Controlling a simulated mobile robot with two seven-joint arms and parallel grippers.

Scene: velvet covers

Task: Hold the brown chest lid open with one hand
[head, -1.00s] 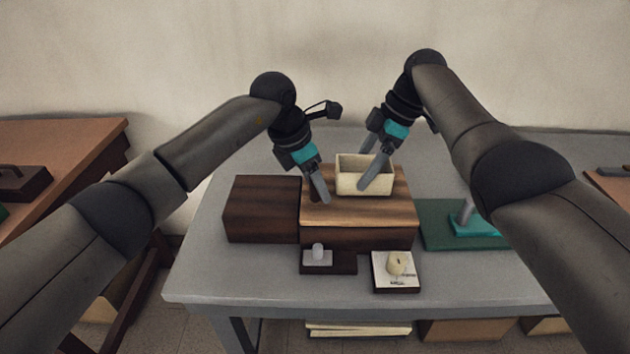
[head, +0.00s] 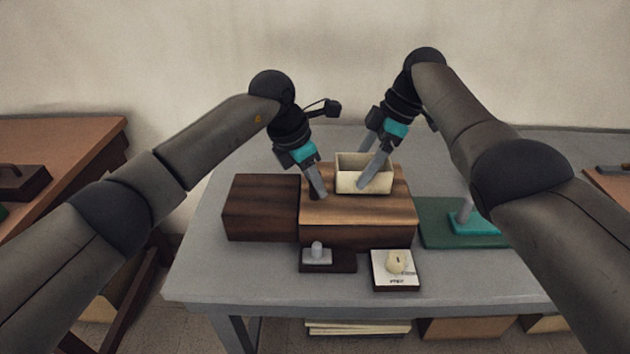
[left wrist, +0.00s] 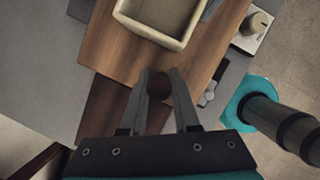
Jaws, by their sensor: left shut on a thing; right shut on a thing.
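The brown chest (head: 352,237) stands on the grey table with its lighter wood-grain lid (head: 345,214) lying flat and closed. My left gripper (head: 319,192) is at the lid's left part, shut on a small dark brown knob, which shows between the fingers in the left wrist view (left wrist: 159,85). A cream open box (head: 350,184) sits on the back of the lid; it also shows in the left wrist view (left wrist: 150,27). My right gripper (head: 364,184) is shut on the box's wall; its fingertips partly hide the box's front.
A dark wooden block (head: 262,209) adjoins the chest on the left. A small dark stand with a grey knob (head: 318,252) and a white plate with a cream knob (head: 396,264) lie in front. A green board with a teal piece (head: 478,222) is at right.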

